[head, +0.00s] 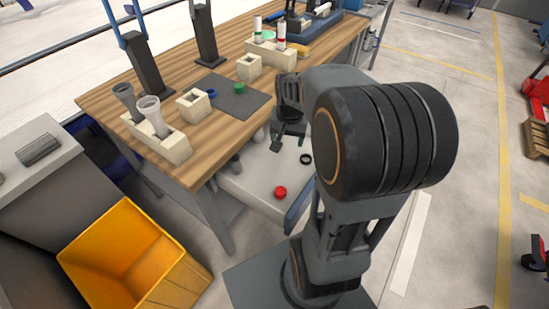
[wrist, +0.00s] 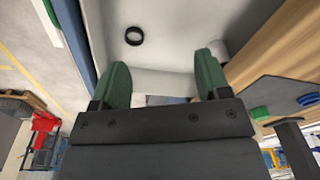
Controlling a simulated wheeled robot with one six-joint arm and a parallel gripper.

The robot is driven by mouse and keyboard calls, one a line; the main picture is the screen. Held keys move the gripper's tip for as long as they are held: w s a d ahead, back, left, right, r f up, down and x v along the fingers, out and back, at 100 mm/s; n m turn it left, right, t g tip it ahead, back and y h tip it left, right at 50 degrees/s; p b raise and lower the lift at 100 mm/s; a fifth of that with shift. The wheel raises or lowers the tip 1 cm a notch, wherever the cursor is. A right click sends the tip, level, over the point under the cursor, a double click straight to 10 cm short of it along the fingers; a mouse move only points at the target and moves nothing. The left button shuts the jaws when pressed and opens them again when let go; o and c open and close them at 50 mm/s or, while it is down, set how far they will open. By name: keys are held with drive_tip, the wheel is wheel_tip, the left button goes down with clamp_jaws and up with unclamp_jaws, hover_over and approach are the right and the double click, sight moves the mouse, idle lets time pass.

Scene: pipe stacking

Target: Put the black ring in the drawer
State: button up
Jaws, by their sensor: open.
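The black ring (head: 306,162) lies on the pale floor of the pulled-out drawer (head: 255,179), toward its right side in the head view. In the wrist view the black ring (wrist: 127,37) lies flat beyond the fingertips, near the top edge. My gripper (head: 289,141) is over the drawer, in front of the table edge. In the wrist view its two green fingers (wrist: 161,72) are spread apart with nothing between them. The ring is apart from both fingers.
On the table (head: 150,80) a dark mat (head: 228,99) bears a green cap (head: 240,88) and blue ring (head: 211,92). A yellow bin (head: 182,277) stands at lower left.

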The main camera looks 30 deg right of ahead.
drive_tip(key=s+a+r+n+t, duration=0.1)
drive_tip(key=s+a+r+n, duration=0.2)
drive_tip(key=s+a+n, duration=0.4)
drive_tip(key=s+a, duration=0.1)
drive_tip(key=a, duration=0.3)
drive_tip(key=shift+s+t, duration=0.3)
drive_tip(key=shift+t, duration=0.1)
